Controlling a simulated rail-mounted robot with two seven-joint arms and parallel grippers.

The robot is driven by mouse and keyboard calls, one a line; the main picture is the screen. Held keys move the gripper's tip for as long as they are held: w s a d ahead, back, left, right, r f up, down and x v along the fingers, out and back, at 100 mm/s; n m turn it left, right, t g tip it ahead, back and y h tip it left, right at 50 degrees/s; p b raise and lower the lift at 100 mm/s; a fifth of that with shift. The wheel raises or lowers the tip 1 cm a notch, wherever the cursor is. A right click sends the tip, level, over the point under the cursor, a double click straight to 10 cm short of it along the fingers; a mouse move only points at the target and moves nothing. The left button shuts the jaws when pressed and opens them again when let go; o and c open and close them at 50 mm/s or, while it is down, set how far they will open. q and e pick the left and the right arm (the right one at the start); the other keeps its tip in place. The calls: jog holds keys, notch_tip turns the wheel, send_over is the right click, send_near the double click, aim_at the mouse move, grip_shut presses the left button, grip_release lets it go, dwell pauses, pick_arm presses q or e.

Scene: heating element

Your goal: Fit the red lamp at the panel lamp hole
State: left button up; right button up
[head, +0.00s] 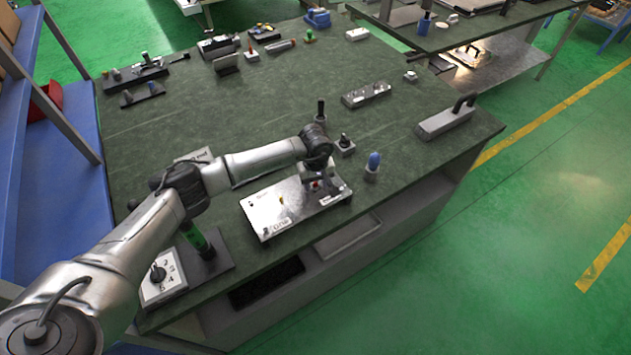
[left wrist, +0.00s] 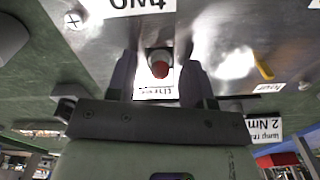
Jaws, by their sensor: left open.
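The metal panel (head: 270,212) lies on the green worktop near its front edge, with white labels and a yellow part (head: 281,200) on it. My left gripper (head: 313,182) is low over the panel's right part. In the left wrist view the red lamp (left wrist: 160,69), in a grey collar, shows between the open fingers of my left gripper (left wrist: 159,82), with a gap on each side. It seems to be at the panel surface (left wrist: 100,50); whether it is fully seated I cannot tell. The lamp hole itself is not visible. My right gripper is not in view.
A blue-topped part (head: 373,162) and a small block with a black knob (head: 345,145) stand just right of the panel. A grey block with a black handle (head: 447,119) is farther right. A numbered dial box (head: 163,277) stands at the front left.

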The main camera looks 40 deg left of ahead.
aim_at(316, 183)
pick_arm(q)
notch_tip(316, 183, up, 14)
dwell(0.8)
jog(key=shift+f, duration=0.1)
